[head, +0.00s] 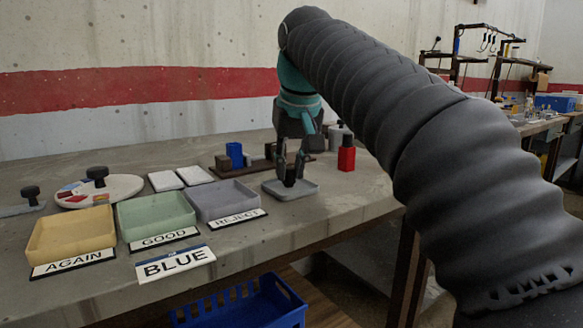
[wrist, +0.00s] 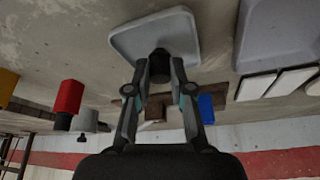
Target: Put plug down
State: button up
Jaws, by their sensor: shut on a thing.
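My gripper (head: 292,172) is shut on a black plug (head: 290,181), pointing down at the small grey tray (head: 308,189) on the bench. In the wrist view the dark plug (wrist: 159,62) sits between my fingertips (wrist: 159,72), over the near part of the tray (wrist: 135,38). The plug's lower end is at or just above the tray floor; I cannot tell whether it touches. The tray holds nothing else that I can see.
Left of the tray are the REJECT bin (head: 222,197), GOOD bin (head: 155,214) and AGAIN bin (head: 70,235), with a BLUE sign (head: 175,264) in front. A brown rail with a blue block (head: 235,154) is behind. A red bottle (head: 346,158) stands at right.

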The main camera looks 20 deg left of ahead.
jog(key=o, duration=0.7)
jog(key=shift+f, duration=0.1)
jog(key=shift+o, duration=0.2)
jog(key=p+v, duration=0.5)
jog(key=v, duration=0.7)
jog(key=shift+w, duration=0.1)
